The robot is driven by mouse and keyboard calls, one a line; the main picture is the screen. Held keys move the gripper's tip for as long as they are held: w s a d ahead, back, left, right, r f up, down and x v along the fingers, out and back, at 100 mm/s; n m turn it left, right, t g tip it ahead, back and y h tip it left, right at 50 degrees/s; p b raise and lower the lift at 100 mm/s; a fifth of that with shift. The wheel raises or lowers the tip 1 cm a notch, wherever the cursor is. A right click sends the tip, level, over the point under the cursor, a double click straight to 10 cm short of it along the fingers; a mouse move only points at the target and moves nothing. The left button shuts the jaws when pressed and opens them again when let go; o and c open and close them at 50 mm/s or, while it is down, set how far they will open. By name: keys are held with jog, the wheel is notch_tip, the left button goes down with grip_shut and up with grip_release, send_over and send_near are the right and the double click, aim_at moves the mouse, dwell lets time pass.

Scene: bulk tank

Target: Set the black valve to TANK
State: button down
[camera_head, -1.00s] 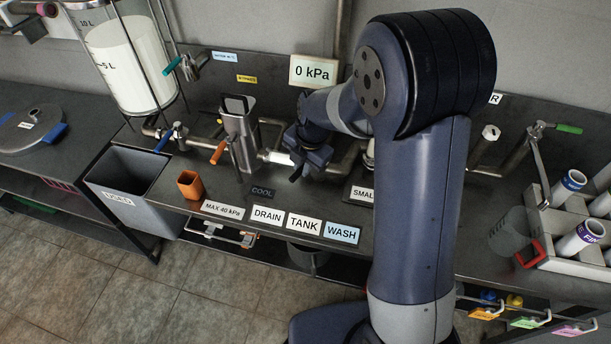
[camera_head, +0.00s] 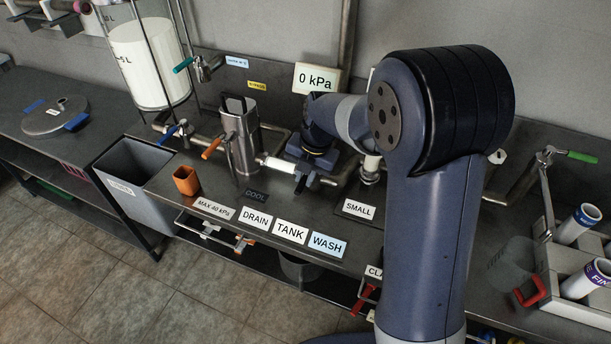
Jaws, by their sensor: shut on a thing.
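My gripper (camera_head: 309,172) is at the pipework behind the label row, its dark blue body over the pipe to the right of the steel jug. It is shut on a small black piece, seemingly the handle of the black valve (camera_head: 300,184), which sticks out just below the jaws. The wrist and jaws hide most of the valve, so its exact setting cannot be read. The DRAIN label (camera_head: 256,219), TANK label (camera_head: 290,231) and WASH label (camera_head: 327,244) lie in a row on the bench in front of the gripper.
A gauge sign (camera_head: 316,79) reads 0 kPa. An orange cup (camera_head: 186,180) stands at the bench's front left. My arm covers the right middle.

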jog(key=c, duration=1.4)
grip_release()
jog(key=r, duration=0.3)
jog(key=d+r, duration=0.1)
jog(key=r, duration=0.3)
jog(key=s+d+r, duration=0.1)
jog(key=r, duration=0.2)
jog(key=shift+r, duration=0.3)
